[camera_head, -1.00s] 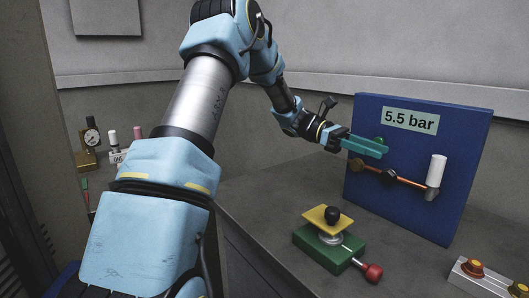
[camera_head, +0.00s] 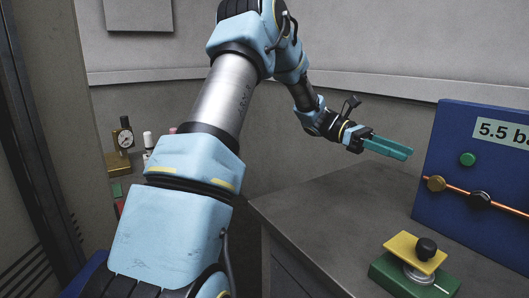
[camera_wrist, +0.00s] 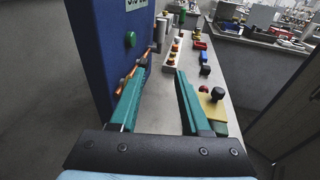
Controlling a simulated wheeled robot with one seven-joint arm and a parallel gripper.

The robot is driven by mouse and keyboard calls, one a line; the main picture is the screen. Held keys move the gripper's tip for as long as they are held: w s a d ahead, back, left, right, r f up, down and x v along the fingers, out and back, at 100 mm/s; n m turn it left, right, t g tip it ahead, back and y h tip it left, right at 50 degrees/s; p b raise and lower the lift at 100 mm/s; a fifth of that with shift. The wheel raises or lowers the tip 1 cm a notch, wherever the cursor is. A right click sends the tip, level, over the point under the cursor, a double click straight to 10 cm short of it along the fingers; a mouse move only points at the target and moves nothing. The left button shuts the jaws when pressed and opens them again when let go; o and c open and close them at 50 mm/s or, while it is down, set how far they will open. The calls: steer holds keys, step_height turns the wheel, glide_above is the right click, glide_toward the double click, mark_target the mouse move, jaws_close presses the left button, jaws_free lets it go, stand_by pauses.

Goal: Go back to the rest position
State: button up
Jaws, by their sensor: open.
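My gripper (camera_head: 388,147) has two teal fingers. It is open and empty, held in the air above the grey bench, left of the blue panel and apart from it. In the wrist view the open fingers (camera_wrist: 157,92) show with a clear gap and bare bench between them. The blue panel (camera_head: 455,150) carries a label starting "5.5", a green button (camera_head: 467,159), and a copper pipe with a brass knob (camera_head: 436,184) and a black knob (camera_head: 479,200). Its right part is cut off in the head view.
A green fixture (camera_head: 395,278) with a yellow plate (camera_head: 409,250) and black knob stands on the bench (camera_head: 330,215). A gauge (camera_head: 122,138) stands at the back left. In the wrist view, several small items line the bench beyond the fingers. The bench's left part is clear.

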steer(key=s+a+f+m+t+y+p, duration=0.1)
steer(key=a+f+t+y, duration=0.2)
steer(key=a+f, duration=0.35)
steer(key=s+a+f+m+t+y, duration=0.1)
steer(key=a+f+m+t+y, duration=0.2)
steer(key=a, duration=0.7)
steer(key=s+a+f+m+t+y, duration=0.1)
steer(key=a+m+t+y, duration=0.1)
steer(key=a, duration=0.8)
steer(key=s+a+f+m+t+y+p, duration=0.1)
steer(key=s+a+m+t+y, duration=0.1)
steer(key=a, duration=0.8)
steer(key=m+t+y, duration=0.1)
steer(key=m+t, duration=0.1)
steer(key=t, duration=0.1)
steer(key=shift+s+a+t, duration=0.25)
steer(key=shift+t, duration=0.05)
steer(key=shift+d+f, duration=0.1)
